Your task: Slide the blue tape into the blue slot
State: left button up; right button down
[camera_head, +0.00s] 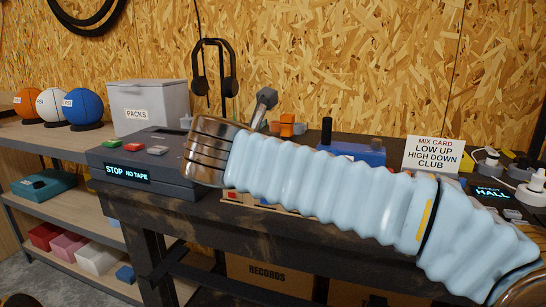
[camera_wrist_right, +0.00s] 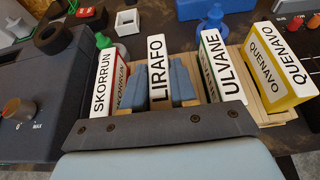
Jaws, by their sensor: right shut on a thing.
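In the right wrist view, my right gripper (camera_wrist_right: 158,88) has its blue-grey fingers on both sides of the tape labelled LIRAFO (camera_wrist_right: 157,65) and is shut on it. That tape stands upright in a wooden rack (camera_wrist_right: 270,117), between the red SKORRUN tape (camera_wrist_right: 105,82) and the green ULVANE tape (camera_wrist_right: 222,70). The fingers hide most of its casing, so its colour is hard to tell. A yellow QUENAVO tape (camera_wrist_right: 272,75) stands at the right. No blue slot can be made out. In the head view, my right arm hides the gripper and most of the rack. My left gripper is out of view.
A dark deck (camera_head: 150,160) reading STOP NO TAPE stands left of my right wrist. A blue box (camera_head: 352,150) and a MIX CARD sign (camera_head: 432,156) stand behind the arm. A grey PACKS bin (camera_head: 150,98) stands at the back left. The bench is crowded.

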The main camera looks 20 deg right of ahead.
jog(key=shift+f, duration=0.25)
jog(key=c, duration=0.8)
grip_release()
jog(key=p+v, duration=0.1)
jog(key=v, duration=1.2)
jog(key=shift+s+a, duration=0.25)
jog(key=shift+s, duration=0.05)
jog(key=shift+r, duration=0.15)
